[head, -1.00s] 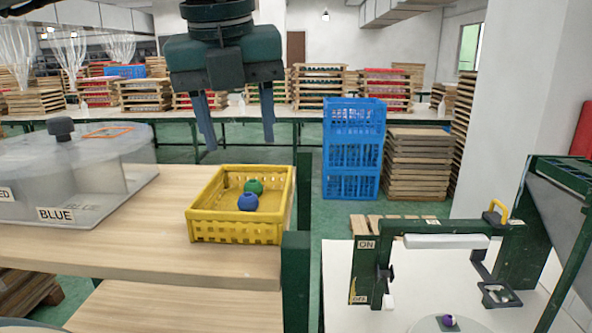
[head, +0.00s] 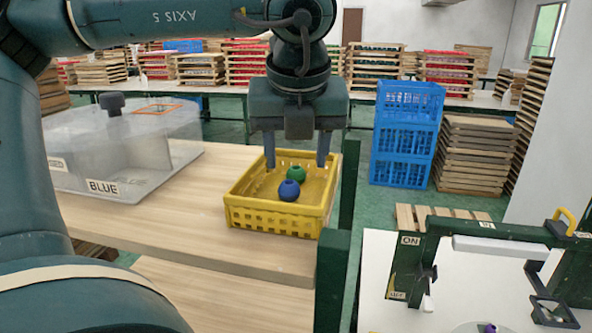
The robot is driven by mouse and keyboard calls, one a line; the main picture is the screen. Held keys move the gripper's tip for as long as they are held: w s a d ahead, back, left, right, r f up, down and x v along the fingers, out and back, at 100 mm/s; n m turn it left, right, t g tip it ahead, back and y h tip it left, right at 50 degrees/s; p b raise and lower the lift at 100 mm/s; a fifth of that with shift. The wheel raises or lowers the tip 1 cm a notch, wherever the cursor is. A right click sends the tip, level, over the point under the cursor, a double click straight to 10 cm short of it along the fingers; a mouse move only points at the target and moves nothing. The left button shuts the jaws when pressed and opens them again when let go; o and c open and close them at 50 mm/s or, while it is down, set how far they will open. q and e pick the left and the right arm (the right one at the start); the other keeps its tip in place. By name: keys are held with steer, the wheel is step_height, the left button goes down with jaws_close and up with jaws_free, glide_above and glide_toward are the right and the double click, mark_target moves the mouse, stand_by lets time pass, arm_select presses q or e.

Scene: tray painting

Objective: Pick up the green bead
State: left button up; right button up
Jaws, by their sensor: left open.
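The green bead (head: 296,174) lies in the yellow basket (head: 272,221) on the wooden table. A blue bead (head: 289,191) lies just in front of it, close to or touching it. My left gripper (head: 297,164) is open and points down over the basket. Its two fingers are spread to the left and right of the green bead, with their tips near the back part of the basket. I cannot tell exactly how high the tips are above the basket floor. My right gripper is not in view.
A clear lidded container (head: 128,150) labelled BLUE stands left of the basket. Green posts (head: 332,275) rise at the table's right edge. A green-framed device with an ON label (head: 410,240) stands at the right. Blue crates (head: 404,140) are stacked behind.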

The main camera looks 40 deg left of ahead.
mark_target(296, 164)
arm_select(q)
steer(key=x, duration=0.2)
steer(key=shift+w+a+f, duration=0.2)
steer(key=shift+w, duration=0.05)
steer(key=shift+f, duration=0.25)
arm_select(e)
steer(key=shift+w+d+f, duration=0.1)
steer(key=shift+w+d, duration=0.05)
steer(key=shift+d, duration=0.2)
arm_select(q)
steer(key=shift+c, duration=0.2)
steer(key=c, duration=0.7)
steer(key=shift+c, duration=1.3)
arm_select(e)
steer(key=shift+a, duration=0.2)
arm_select(q)
steer(key=shift+r, duration=0.1)
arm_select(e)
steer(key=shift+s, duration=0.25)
